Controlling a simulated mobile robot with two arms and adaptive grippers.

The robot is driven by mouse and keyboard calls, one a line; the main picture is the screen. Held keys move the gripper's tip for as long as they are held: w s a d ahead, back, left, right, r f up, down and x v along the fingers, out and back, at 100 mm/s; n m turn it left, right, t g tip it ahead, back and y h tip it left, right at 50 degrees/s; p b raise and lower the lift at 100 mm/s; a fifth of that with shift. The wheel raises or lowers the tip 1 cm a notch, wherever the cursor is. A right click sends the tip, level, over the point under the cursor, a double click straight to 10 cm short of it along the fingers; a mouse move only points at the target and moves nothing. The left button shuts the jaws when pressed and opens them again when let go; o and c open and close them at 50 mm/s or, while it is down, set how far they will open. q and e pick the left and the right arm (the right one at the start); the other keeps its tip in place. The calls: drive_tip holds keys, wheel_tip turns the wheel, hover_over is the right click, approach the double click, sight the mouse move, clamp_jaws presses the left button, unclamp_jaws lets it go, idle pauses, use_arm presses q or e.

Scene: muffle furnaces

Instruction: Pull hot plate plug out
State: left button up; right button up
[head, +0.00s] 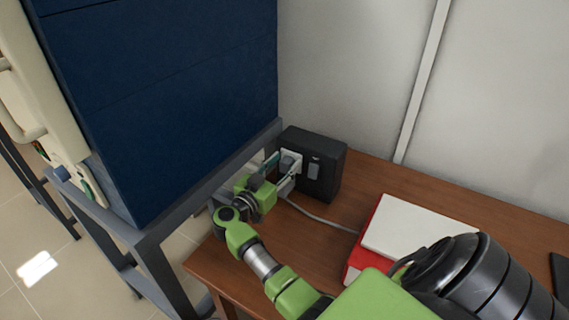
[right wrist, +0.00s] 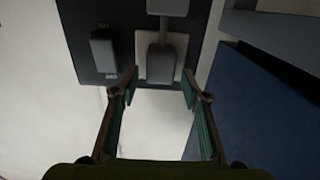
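The grey plug (head: 287,163) sits in the white socket plate (head: 296,156) on the front of a black power box (head: 325,160) on the table. In the right wrist view the plug (right wrist: 161,63) is at the top middle, in front of the white plate. My right gripper (head: 277,173) is in front of the socket. Its fingers (right wrist: 160,84) are spread, with the tips on either side of the plug's lower end and gaps between. A grey cable (head: 320,216) runs across the table to the right. My left gripper is not in view.
A large blue furnace (head: 165,95) on a grey metal stand (head: 150,243) stands close on the left. A white-topped red object (head: 415,228) lies on the wooden table (head: 370,182) at right, where the cable disappears. A grey switch (right wrist: 104,50) is beside the plug.

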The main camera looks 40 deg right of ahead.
clamp_jaws()
drive_tip(key=p+v, duration=0.2)
drive_tip(key=v, duration=0.1)
drive_tip(key=shift+s+a, duration=0.15)
drive_tip(key=shift+a, duration=0.3)
drive_tip(key=shift+f, duration=0.2)
unclamp_jaws()
drive_tip(key=shift+r, duration=0.1)
